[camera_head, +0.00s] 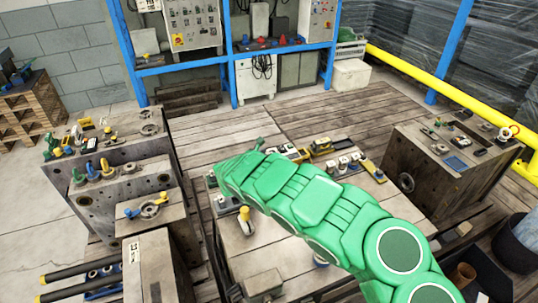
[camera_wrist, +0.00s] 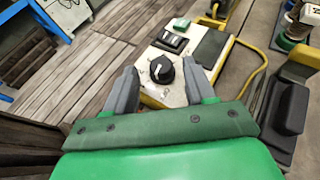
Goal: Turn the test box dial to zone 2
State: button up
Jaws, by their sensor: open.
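The test box (camera_wrist: 178,95) has a pale panel with yellow edges and lies ahead of my gripper in the wrist view. Its round black dial (camera_wrist: 162,70) has a pale mark on its face, but the zone labels are too small to read. My gripper (camera_wrist: 160,78) is open, with one grey finger on the left of the dial and one on the right. I cannot tell whether either finger touches it. Dark rocker switches (camera_wrist: 171,41) and a green piece (camera_wrist: 181,23) are further up the panel. In the head view my green arm hides much of this area.
A yellow cable (camera_wrist: 262,58) curves right of the box, near a black-and-yellow object (camera_wrist: 287,118). In the head view, steel mould blocks stand left (camera_head: 120,150) and right (camera_head: 440,180) of the work surface. Plank flooring (camera_head: 225,130) is clear behind.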

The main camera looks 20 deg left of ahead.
jog(key=shift+w+f, duration=0.1)
jog(key=shift+w, duration=0.2)
grip_shut()
